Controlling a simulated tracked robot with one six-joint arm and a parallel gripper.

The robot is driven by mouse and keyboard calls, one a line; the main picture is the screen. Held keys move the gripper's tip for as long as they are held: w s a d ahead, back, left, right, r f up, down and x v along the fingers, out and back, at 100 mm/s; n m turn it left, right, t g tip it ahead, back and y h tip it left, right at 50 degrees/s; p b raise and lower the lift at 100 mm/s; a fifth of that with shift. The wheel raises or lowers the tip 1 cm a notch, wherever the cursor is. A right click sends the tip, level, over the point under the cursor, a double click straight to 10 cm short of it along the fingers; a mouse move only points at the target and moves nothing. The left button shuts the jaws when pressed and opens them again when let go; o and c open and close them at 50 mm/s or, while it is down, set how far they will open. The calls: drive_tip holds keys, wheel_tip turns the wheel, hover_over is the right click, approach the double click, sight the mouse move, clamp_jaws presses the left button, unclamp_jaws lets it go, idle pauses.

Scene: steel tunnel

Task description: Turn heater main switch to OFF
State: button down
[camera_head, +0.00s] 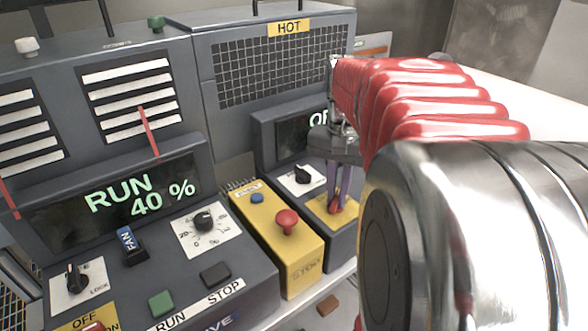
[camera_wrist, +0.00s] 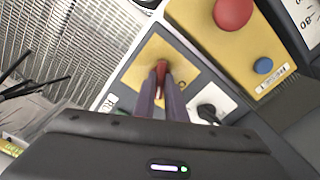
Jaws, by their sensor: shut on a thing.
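The heater main switch is a red handle (camera_head: 335,207) on a yellow plate (camera_head: 321,205), at the front of the right-hand panel under the HOT label (camera_head: 289,27). In the wrist view the red handle (camera_wrist: 161,67) stands out from its yellow plate (camera_wrist: 139,75). My gripper (camera_head: 337,199) reaches down from above, and its two purple fingers are shut on the handle. The fingertips (camera_wrist: 162,79) hide part of the handle and any position marks near it. The heater display (camera_head: 292,136) reads "OF", with the rest hidden behind my arm.
A black knob (camera_head: 303,174) on a white plate sits just behind the switch. A yellow box (camera_head: 290,255) with a red stop button (camera_head: 287,221) and a blue button stands close on its left. The fan panel further left has a display (camera_head: 120,200) reading RUN 40 %.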

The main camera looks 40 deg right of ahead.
sight(337, 197)
drive_tip(key=n, duration=1.2)
idle(0.4)
drive_tip(key=c, duration=1.8)
unclamp_jaws()
drive_tip(key=shift+r, duration=0.1)
wheel_tip(337, 197, up, 14)
drive_tip(key=shift+f, duration=0.2)
